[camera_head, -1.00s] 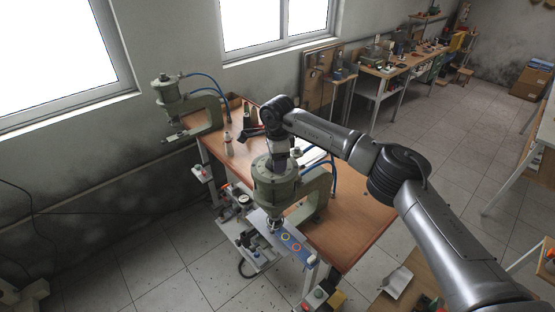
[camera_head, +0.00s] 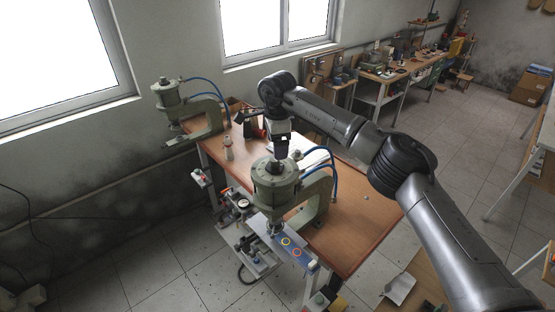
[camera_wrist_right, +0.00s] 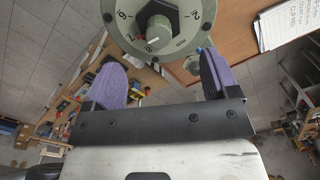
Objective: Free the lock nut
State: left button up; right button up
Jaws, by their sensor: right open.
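The near green pneumatic press (camera_head: 275,192) stands at the table's front edge. Its round top shows in the right wrist view as a pale numbered dial (camera_wrist_right: 185,22) with a dark hexagonal nut (camera_wrist_right: 156,24) around a light centre stem. My right gripper (camera_head: 281,153) points down just above this press top. In the right wrist view its two purple-padded fingers (camera_wrist_right: 162,75) are wide apart with nothing between them. The dial and nut lie beyond the fingertips, apart from them. My left gripper is not in view.
A second green press (camera_head: 170,103) stands at the far left of the wooden table (camera_head: 355,220). Blue hoses (camera_head: 333,182) loop behind the near press. The table's right side is mostly clear.

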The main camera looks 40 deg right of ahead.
notch_tip(320, 180, up, 7)
jog(key=shift+b, duration=0.35)
dwell(0.6)
